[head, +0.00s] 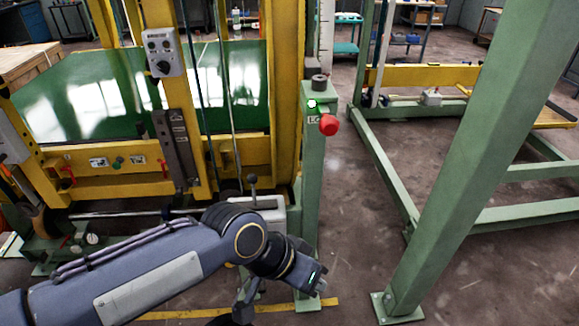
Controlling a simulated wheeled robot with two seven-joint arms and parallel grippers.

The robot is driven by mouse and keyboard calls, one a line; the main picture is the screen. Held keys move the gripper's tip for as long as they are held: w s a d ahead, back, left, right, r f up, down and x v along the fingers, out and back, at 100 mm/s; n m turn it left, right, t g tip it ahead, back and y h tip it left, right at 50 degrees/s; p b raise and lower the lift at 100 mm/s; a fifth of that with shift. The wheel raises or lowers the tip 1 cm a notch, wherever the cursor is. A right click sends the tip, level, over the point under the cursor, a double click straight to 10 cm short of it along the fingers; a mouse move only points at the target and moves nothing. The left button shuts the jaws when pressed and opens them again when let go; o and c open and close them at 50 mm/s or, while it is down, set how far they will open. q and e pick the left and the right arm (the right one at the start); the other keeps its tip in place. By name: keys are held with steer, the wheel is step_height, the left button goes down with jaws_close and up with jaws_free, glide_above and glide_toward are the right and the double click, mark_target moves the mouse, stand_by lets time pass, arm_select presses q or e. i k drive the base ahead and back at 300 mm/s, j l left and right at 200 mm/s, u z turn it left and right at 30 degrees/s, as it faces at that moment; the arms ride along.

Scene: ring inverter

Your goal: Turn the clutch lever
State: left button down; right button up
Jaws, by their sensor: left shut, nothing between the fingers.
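A short upright lever with a dark ball knob (252,181) rises from a grey box (262,212) at the foot of the yellow machine. A red knob (328,125) sticks out from the green post (314,180), just to the right of that box. I cannot tell for certain which of the two is the clutch lever. My left gripper (316,286) is low in front of the post's foot, below and right of the lever, apart from both. Its fingers are shut and empty, mostly hidden by the hand. My right gripper is not in view.
The yellow machine (182,150) with its green panel fills the left. A control box (162,52) hangs on its upright. A thick green beam (470,150) slants down at the right to a foot plate. Bare floor (360,235) lies between post and beam.

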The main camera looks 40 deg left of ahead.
mark_target(252, 179)
steer(key=u, duration=1.85)
steer(key=i+j+z, duration=0.1)
steer(key=i, duration=0.25)
steer(key=i+j, duration=0.2)
steer(key=i+z, duration=0.05)
steer(key=i, duration=0.05)
